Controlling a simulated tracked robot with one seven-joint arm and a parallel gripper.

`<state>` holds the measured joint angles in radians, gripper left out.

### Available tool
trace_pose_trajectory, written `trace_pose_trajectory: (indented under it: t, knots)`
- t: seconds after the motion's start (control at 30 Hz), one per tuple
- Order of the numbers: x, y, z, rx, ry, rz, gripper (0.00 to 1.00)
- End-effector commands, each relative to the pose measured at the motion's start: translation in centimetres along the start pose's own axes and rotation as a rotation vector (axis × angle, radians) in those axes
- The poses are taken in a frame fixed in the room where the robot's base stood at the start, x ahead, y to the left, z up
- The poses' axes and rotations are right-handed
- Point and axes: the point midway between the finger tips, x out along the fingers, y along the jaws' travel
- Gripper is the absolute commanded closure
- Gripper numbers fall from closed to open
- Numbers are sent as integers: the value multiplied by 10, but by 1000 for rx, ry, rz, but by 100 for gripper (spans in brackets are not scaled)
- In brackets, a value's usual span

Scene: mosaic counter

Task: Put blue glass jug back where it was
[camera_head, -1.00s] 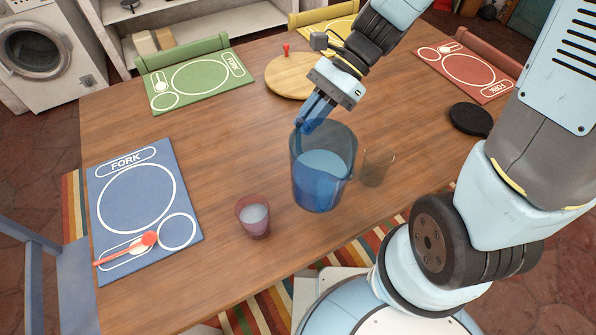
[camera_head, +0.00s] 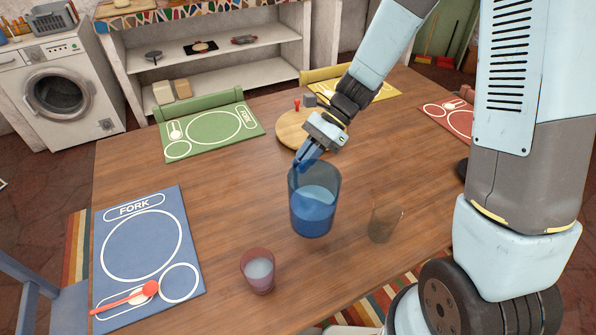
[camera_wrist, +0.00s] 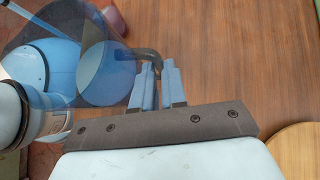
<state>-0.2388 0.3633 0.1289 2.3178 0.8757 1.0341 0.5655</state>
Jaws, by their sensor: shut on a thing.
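The blue glass jug (camera_head: 313,212) is see-through and holds pale liquid. It is upright near the middle of the wooden table (camera_head: 240,190); I cannot tell whether its base touches the table. My gripper (camera_head: 302,164) is at the jug's far rim. In the wrist view my gripper (camera_wrist: 156,88) has its fingers close together on the jug's dark handle, and the jug (camera_wrist: 75,75) extends to the left. The handle is partly hidden by the fingers.
A pink glass (camera_head: 258,271) with pale liquid stands left of the jug, and a clear glass (camera_head: 384,223) stands to its right. A round wooden board (camera_head: 293,136) lies behind. The blue placemat (camera_head: 140,248) bears a red spoon (camera_head: 130,297). Table between blue and green placemats (camera_head: 212,133) is clear.

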Motion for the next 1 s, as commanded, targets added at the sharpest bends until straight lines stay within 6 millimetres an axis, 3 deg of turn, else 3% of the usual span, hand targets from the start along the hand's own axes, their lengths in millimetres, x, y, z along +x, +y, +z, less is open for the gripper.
trace_pose_trajectory:
  t: [0.33,0.67,1.0]
  knots:
    - [17,-27,-26,0,-1,-1,100]
    - [24,-36,-35,0,-2,1,100]
    - [43,-36,-57,0,-2,0,100]
